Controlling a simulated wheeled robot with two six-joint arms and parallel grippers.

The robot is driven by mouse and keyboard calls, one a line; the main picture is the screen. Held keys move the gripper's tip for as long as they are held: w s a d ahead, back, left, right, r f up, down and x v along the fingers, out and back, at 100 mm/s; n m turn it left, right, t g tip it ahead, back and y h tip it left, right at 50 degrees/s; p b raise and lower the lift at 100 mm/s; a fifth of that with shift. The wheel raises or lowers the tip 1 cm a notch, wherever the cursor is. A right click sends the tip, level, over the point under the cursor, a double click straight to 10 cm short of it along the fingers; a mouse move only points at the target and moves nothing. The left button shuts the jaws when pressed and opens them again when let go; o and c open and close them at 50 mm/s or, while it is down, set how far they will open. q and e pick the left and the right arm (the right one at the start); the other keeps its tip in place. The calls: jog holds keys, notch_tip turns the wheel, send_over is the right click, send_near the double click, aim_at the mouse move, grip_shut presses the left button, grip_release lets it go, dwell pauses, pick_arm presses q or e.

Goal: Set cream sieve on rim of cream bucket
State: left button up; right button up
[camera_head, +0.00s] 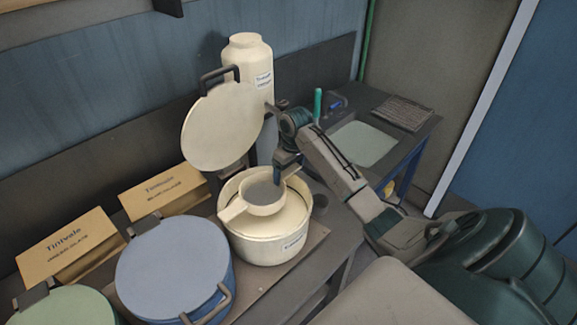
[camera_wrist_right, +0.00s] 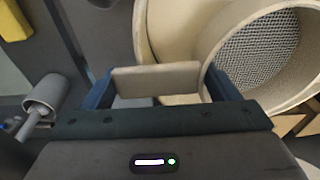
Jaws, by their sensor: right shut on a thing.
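The cream sieve (camera_head: 262,195), a bowl with grey mesh and side lugs, is over the mouth of the cream bucket (camera_head: 265,248). It looks roughly level; I cannot tell whether it touches the rim. My right gripper (camera_head: 286,168) is shut on the sieve's lug at the far right side. In the right wrist view the right gripper's blue fingers (camera_wrist_right: 160,88) flank a cream tab, with the sieve's mesh (camera_wrist_right: 258,50) at the right. The bucket's cream lid (camera_head: 222,127) stands open behind it. My left gripper is not in view.
A blue-lidded bucket (camera_head: 172,268) is close at the left, with a green-lidded one (camera_head: 62,308) beyond. A cream canister (camera_head: 249,75) stands behind the open lid. A side table (camera_head: 405,135) is at the right.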

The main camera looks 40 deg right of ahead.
jog(key=shift+f, duration=0.3)
jog(key=shift+o, duration=0.2)
jog(key=shift+f+p, duration=0.25)
jog(key=shift+p, duration=0.05)
dwell(0.8)
jog(key=o, duration=1)
jog(key=shift+c, duration=0.2)
